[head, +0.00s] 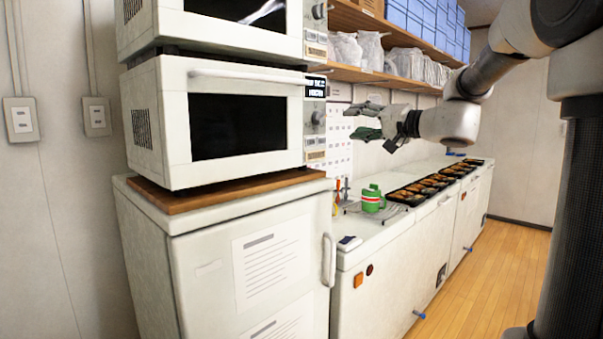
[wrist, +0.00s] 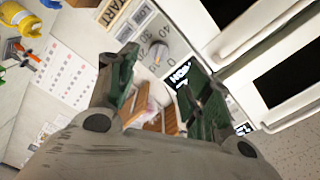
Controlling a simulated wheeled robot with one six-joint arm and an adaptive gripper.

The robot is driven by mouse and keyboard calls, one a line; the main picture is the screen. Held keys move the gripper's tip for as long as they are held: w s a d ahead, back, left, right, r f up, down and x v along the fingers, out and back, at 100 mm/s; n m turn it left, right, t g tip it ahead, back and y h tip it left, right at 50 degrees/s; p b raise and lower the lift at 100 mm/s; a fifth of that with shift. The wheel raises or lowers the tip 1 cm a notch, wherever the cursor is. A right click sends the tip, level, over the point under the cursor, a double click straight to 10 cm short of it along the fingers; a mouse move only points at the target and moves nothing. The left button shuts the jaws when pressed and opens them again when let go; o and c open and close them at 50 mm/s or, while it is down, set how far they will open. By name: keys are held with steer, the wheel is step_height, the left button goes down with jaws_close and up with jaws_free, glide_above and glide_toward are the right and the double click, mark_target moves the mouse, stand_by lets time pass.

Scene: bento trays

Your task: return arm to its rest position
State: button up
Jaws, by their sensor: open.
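My gripper (head: 372,122) is raised in the air in front of the wall, above the left end of the white counter. Its fingers point left toward the microwaves. In the wrist view, my gripper (wrist: 160,95) shows two green-padded fingers spread apart with nothing held between them. My arm reaches in from the upper right of the head view, bent at the elbow. The lower microwave (head: 235,120) stands to the left of the gripper, and the two look apart in the head view.
A wooden shelf (head: 385,77) with bags runs above. The wooden floor (head: 500,285) is clear on the right.

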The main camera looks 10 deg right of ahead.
steer(key=s+d+f+g+h, duration=0.15)
steer(key=s+f+g, duration=0.25)
steer(key=s+f, duration=0.5)
steer(key=s+d+f+g+h, duration=0.1)
steer(key=s+f+g+h, duration=0.3)
steer(key=s+f, duration=0.55)
steer(key=s+d+f+n+g+h, duration=0.1)
steer(key=s+d+f+n+h, duration=0.1)
steer(key=s, duration=0.5)
steer(key=s+d+f+n+g+h, duration=0.1)
steer(key=s+d+n+h, duration=0.2)
steer(key=s, duration=0.5)
steer(key=shift+d+f, duration=0.35)
steer(key=shift+d, duration=0.15)
steer(key=shift+c, duration=0.4)
